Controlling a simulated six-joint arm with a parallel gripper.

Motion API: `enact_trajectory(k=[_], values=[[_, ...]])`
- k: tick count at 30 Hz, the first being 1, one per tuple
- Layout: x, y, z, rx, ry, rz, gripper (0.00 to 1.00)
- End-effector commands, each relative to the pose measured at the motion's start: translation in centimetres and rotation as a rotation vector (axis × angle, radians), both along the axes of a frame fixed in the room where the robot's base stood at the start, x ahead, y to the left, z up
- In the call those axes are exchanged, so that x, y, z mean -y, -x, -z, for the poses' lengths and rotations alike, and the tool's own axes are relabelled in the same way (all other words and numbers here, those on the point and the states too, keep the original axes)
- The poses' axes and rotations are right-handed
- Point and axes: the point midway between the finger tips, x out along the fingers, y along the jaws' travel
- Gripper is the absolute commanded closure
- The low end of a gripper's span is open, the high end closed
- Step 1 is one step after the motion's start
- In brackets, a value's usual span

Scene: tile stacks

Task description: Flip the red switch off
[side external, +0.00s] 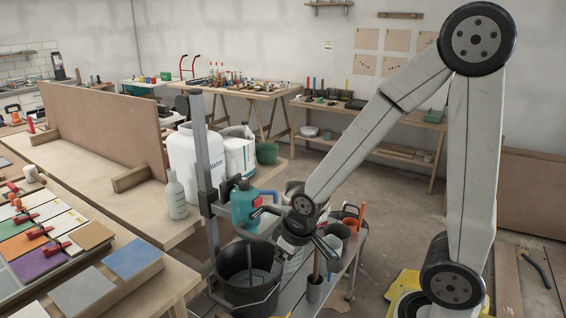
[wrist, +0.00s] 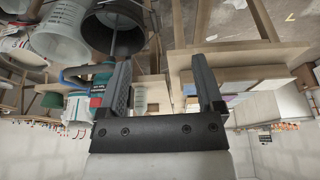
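A teal power mixer (side external: 244,206) with a blue handle stands upright on the cart, its lower end over a black bucket (side external: 248,284). A small red patch (side external: 257,202) shows on its side near the handle; it may be the red switch, but its position is too small to tell. My gripper (wrist: 160,60) is open and empty, its two dark fingers spread wide. In the side view it is just right of the mixer, apart from it as far as I can tell. The wrist view is upside down, with the teal mixer body (wrist: 104,80) partly hidden behind the left finger.
A grey upright post (side external: 203,165) stands left of the mixer. More buckets and a grey cup (side external: 314,288) stand close by my gripper. White containers (side external: 240,155) and a bottle (side external: 176,196) stand on the bench behind. Tile stacks (side external: 85,292) lie at the left front.

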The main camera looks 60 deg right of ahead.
Motion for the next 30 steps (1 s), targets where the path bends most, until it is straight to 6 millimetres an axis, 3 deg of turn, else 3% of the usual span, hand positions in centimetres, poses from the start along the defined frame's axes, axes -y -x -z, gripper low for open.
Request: enact_trajectory(k=[15, 24, 30], values=[[8.5, -10.0, 2.1, 0.414, 0.078, 0.012, 0.15], [13.2, -13.6, 3.2, 0.673, 0.083, -0.005, 0.15], [16.1, -14.6, 3.9, 0.849, 0.068, -0.016, 0.15]])
